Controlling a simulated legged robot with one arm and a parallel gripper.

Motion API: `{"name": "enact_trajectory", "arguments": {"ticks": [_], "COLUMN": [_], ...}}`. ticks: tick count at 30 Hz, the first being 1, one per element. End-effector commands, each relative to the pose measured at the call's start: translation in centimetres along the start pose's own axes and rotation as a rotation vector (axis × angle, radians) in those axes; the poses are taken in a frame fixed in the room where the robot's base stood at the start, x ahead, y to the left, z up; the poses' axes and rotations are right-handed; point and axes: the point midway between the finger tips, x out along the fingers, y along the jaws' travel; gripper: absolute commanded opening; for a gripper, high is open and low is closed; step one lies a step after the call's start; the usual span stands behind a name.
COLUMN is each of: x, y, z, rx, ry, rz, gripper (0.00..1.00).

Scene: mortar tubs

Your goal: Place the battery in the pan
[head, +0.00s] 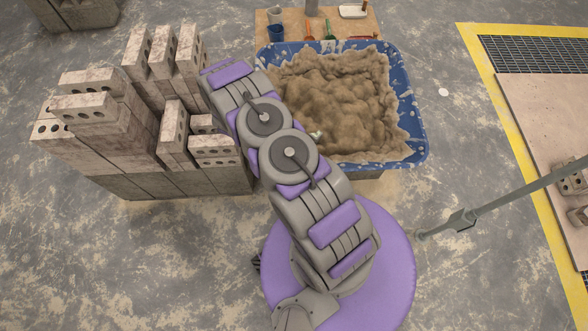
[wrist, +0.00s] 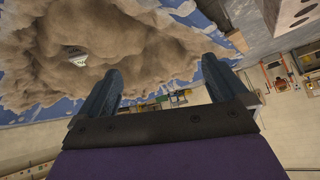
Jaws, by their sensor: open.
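A blue tub (head: 417,135) full of lumpy brown mortar stands ahead of me in the head view. A small pale object (head: 316,135) lies on the mortar near the tub's front. A small whitish object (wrist: 76,57) also shows on the mortar in the wrist view, left of my fingers. It may be the battery, but it is too small to tell. I cannot make out a separate pan. My gripper (wrist: 162,67) is open, its two dark blue fingers apart with nothing between them. In the head view my gripper is hidden behind my arm, near the tub's left side.
Stacks of pale bricks (head: 115,125) stand close to the tub's left. Behind the tub, a wooden board (head: 345,28) holds cups, handled tools and a white item (head: 354,11). A yellow-edged platform (head: 535,110) lies at right. The concrete floor between has free room.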

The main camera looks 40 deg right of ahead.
Motion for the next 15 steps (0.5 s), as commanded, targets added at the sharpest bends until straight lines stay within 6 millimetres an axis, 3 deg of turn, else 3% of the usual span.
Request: {"name": "enact_trajectory", "arguments": {"ticks": [1,7,15], "x": [-1.6,-8.6,-19.7], "y": [-2.0,-7.9,-11.8], "z": [-0.7,-1.6,-3.1], "rx": [-0.005,-0.068,-0.208], "ry": [-0.038,-0.215,-0.419], "rz": [-0.038,-0.168,-0.319], "gripper": [1.0,1.0,1.0]}}
